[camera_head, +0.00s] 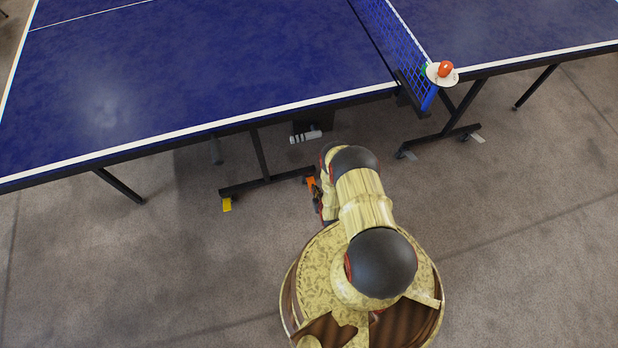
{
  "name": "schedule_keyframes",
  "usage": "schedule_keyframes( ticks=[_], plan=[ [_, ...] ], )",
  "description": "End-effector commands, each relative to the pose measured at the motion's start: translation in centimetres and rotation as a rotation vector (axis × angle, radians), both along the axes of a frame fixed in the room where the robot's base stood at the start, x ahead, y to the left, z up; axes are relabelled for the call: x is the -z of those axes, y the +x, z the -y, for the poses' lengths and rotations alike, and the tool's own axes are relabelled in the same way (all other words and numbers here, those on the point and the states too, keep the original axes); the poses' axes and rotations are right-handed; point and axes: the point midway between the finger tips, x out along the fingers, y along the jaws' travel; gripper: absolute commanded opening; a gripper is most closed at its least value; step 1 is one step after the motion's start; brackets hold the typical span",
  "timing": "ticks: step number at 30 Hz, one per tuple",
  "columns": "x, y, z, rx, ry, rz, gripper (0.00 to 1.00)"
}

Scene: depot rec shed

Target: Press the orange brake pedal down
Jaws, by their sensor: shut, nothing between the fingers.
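The orange brake pedal (311,182) is at the right end of the table's near-left foot bar, low by the carpet. It is small in view and partly covered by my arm, so I cannot tell whether it is up or down. My gripper (316,196) is a small dark shape at the pedal's lower right, partly hidden by my arm. It is shut and holds nothing. It is very close to the pedal; I cannot tell whether they touch.
A blue table tennis table (200,70) with a net (395,40) overhangs the foot bars. A yellow pedal (227,204) is at the bar's left end; grey ones (477,138) are on the right. A white disc (433,76) bears an orange object (445,69). Open carpet lies left and right.

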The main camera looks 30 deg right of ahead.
Motion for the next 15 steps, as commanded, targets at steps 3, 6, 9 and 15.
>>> schedule_keyframes(
  ticks=[3,6,9,15],
  plan=[
    [1.0,-1.1,-0.1,0.001,0.0,0.001,0.0],
    [1.6,-1.3,-0.2,-0.001,0.0,0.001,0.0],
    [2.1,-1.3,-0.1,-0.001,0.0,0.002,0.0],
    [2.7,-1.4,-0.1,0.0,-0.001,0.003,0.0]
  ],
)
